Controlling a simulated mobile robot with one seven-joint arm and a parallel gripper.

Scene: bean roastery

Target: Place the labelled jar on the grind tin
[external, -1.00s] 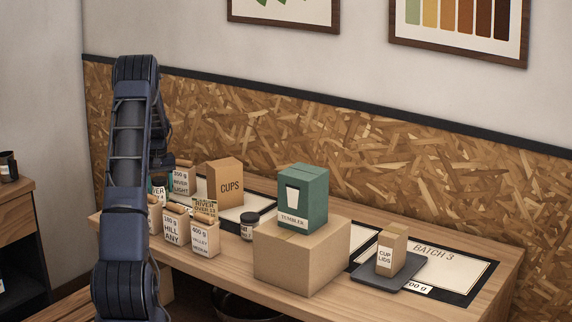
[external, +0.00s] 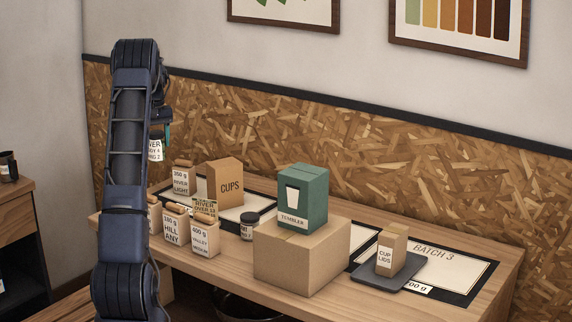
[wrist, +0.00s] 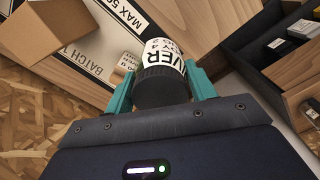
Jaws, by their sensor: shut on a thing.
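My gripper (external: 163,133) is raised high at the left of the bench. It is shut on the labelled jar (external: 155,150), whose white label reads "…VER". In the wrist view the jar's black lid (wrist: 163,90) sits between the teal fingers, with the label beyond it. A small tin labelled "RIVER OVER 12" (external: 205,208) stands among the bags; it may be the grind tin, but I cannot tell. A dark-lidded jar (external: 249,226) stands to its right. The held jar is well above the bench and apart from everything.
Several coffee bags (external: 203,238) crowd the bench's left. The CUPS box (external: 226,183) stands behind them on a mat. A green tumbler box (external: 303,196) sits on a large carton (external: 300,258).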

